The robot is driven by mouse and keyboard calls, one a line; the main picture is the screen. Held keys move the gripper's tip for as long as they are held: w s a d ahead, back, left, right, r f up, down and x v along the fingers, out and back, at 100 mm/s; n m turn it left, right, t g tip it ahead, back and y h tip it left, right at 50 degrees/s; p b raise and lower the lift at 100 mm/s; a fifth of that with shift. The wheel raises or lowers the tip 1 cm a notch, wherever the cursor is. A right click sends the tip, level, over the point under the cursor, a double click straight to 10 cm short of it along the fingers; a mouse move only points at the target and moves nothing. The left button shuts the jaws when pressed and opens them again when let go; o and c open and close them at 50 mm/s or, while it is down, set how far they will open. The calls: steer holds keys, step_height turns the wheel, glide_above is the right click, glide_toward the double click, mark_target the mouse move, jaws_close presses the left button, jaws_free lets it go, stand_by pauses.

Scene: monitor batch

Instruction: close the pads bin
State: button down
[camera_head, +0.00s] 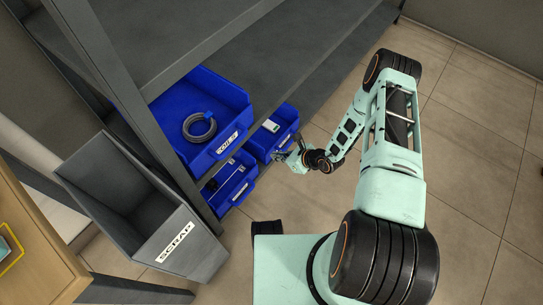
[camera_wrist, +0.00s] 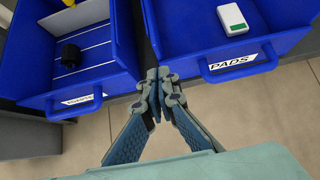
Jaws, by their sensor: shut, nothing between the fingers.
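The pads bin (camera_wrist: 208,40) is a blue open-topped drawer bin with a white "PADS" label (camera_wrist: 232,63) on its front. It is pulled out and holds a small white and green box (camera_wrist: 232,19). The same bin (camera_head: 267,145) stands at the right of the lower bins in the head view. My gripper (camera_wrist: 158,75) is shut and empty. In the wrist view its fingertips are just left of the pads bin's front handle, near the gap between the two bins. In the head view my gripper (camera_head: 282,152) is at the bin's front; contact cannot be told.
A second blue bin (camera_wrist: 116,53) stands out left of the pads bin with a dark item (camera_wrist: 71,54) inside. An upper blue bin (camera_head: 218,155) holds a coiled grey hose (camera_head: 199,127). A grey scrap bin (camera_head: 196,254) stands left.

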steer(key=p+v, duration=0.3)
steer(key=v, duration=0.7)
steer(key=shift+s+d+p, duration=0.2)
steer(key=shift+d+p, duration=0.05)
steer(key=shift+p, duration=0.1)
